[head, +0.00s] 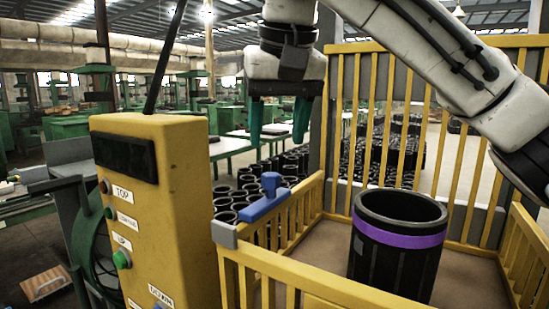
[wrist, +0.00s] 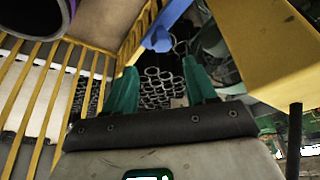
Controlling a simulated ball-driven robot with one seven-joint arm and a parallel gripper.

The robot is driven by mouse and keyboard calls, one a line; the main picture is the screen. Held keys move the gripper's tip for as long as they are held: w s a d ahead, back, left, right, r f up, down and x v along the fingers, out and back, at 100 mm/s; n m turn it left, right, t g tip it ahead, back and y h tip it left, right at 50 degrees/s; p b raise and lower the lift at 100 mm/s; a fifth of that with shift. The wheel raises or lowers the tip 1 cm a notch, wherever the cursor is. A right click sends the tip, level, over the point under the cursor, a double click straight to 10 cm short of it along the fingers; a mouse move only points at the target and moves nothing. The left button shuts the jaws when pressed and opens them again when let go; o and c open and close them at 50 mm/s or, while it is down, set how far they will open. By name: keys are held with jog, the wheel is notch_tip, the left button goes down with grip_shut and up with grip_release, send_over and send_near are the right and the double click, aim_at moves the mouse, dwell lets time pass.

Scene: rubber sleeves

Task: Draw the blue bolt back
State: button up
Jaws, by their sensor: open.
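The blue bolt (head: 265,203) lies along the top of the yellow cage gate, with an upright knob at its far end. Its near end meets a grey bracket (head: 224,234) on the gate's corner post. My gripper (head: 279,133) hangs above and behind the bolt, with its two green fingers apart and nothing between them. In the wrist view the bolt (wrist: 160,34) shows at the top, beyond the open fingertips of my gripper (wrist: 160,75). The bolt and the fingers are apart.
A yellow control post (head: 165,200) with labelled buttons stands left of the gate. Inside the yellow-railed cage (head: 480,262) stands a black rubber sleeve (head: 395,255) with a purple band. Many black sleeves (head: 232,200) stand on the floor behind the gate.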

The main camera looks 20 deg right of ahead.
jog(key=v, duration=0.3)
jog(key=shift+s+r, duration=0.1)
jog(key=shift+r, duration=0.1)
dwell(0.4)
